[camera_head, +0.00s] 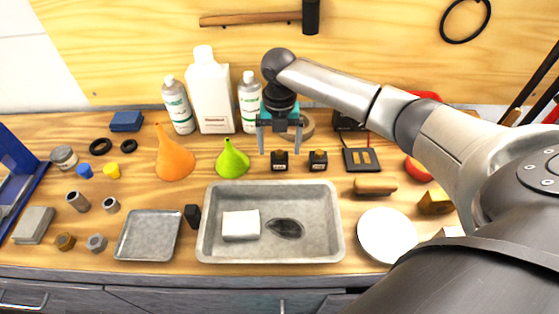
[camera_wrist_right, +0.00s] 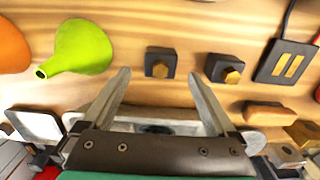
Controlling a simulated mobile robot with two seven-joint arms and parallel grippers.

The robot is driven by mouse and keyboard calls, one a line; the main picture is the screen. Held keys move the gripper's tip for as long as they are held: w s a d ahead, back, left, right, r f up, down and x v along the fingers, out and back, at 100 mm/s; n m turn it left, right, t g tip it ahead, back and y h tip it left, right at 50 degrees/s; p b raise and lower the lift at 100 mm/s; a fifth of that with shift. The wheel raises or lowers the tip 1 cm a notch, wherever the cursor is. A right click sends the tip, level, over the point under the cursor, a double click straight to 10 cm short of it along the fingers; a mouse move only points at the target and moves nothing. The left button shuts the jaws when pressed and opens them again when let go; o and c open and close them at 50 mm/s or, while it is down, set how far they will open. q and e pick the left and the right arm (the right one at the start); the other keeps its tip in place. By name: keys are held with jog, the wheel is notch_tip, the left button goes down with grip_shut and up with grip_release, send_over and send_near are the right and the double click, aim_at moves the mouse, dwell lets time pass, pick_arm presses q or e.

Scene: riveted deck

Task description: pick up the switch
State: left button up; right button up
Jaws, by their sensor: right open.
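Two small black blocks with brass-coloured tops stand side by side on the wooden bench, a left one (camera_head: 279,161) and a right one (camera_head: 318,161); they look like switches, but I cannot tell which one is meant. My right gripper (camera_head: 279,146) is open and empty above and behind the left block. In the right wrist view, the left block (camera_wrist_right: 160,63) shows between the open fingertips (camera_wrist_right: 160,76), and the right block (camera_wrist_right: 224,68) is just right of the right fingertip. No contact shows. My left gripper is not in view.
A metal tray (camera_head: 270,255) with a white block (camera_head: 240,225) lies in front. A green funnel (camera_head: 232,160) stands left of the blocks, a black panel with yellow bars (camera_head: 361,166) right.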

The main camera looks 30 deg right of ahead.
aim_at(279, 152)
notch_tip(279, 152, down, 4)
jog(key=shift+w+d+f+b, duration=0.15)
jog(key=shift+f+b, duration=0.1)
jog(key=shift+b, duration=0.15)
jog(key=shift+c, duration=0.2)
grip_shut()
dwell(0.4)
